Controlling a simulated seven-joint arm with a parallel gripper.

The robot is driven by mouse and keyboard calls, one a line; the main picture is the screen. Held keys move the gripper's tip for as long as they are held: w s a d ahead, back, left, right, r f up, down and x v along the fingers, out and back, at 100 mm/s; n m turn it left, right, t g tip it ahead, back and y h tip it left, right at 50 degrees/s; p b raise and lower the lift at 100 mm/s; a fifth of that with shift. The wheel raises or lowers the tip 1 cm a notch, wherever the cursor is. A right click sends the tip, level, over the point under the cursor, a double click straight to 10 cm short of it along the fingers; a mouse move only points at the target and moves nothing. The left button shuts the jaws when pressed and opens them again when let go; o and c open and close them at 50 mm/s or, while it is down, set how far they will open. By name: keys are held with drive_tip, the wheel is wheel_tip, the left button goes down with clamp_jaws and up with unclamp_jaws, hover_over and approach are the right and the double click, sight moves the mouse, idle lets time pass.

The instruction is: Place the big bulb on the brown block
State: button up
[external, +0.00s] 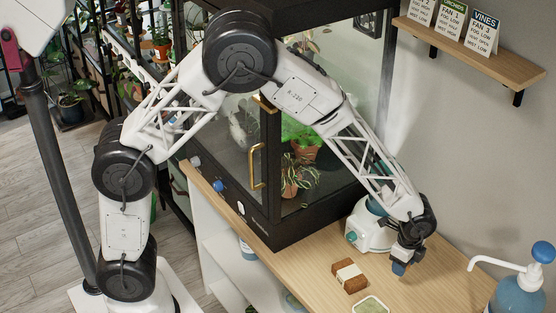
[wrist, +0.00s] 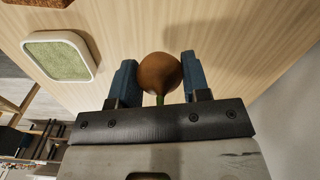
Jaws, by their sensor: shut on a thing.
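The big bulb (wrist: 160,72) is brown and round with a short green tip. It sits between the blue fingers of my gripper (wrist: 158,84) in the wrist view, and my gripper is shut on it. In the external view my gripper (external: 400,267) points down over the right part of the wooden table, and the bulb is hidden there. The brown block (external: 350,277), with a pale band around its middle, lies on the table left of my gripper, apart from it. A brown edge of it seems to show at the top left of the wrist view.
A white dish with green filling (external: 370,306) stands in front of the block, and also shows in the wrist view (wrist: 60,56). A white device (external: 367,232) stands behind my gripper. A blue pump bottle (external: 520,290) is at right. A glass plant cabinet (external: 300,190) stands left.

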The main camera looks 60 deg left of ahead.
drive_tip(key=shift+m, duration=0.6)
drive_tip(key=s+a+r, duration=0.1)
drive_tip(key=s+a, duration=0.1)
drive_tip(key=s, duration=0.2)
drive_tip(key=s+a+r, duration=0.1)
drive_tip(key=s+a, duration=0.2)
drive_tip(key=s+a+r, duration=0.1)
drive_tip(key=s+a, duration=0.2)
drive_tip(key=s, duration=0.1)
drive_tip(key=shift+s, duration=0.3)
drive_tip(key=s+a+m, duration=0.1)
drive_tip(key=s+a, duration=0.7)
drive_tip(key=s, duration=0.5)
drive_tip(key=shift+s+a+r, duration=0.2)
drive_tip(key=shift+s+r, duration=0.05)
drive_tip(key=shift+s, duration=0.05)
hover_over(350, 272)
drive_tip(key=shift+f, duration=0.85)
drive_tip(key=shift+f, duration=1.75)
drive_tip(key=shift+f, duration=0.15)
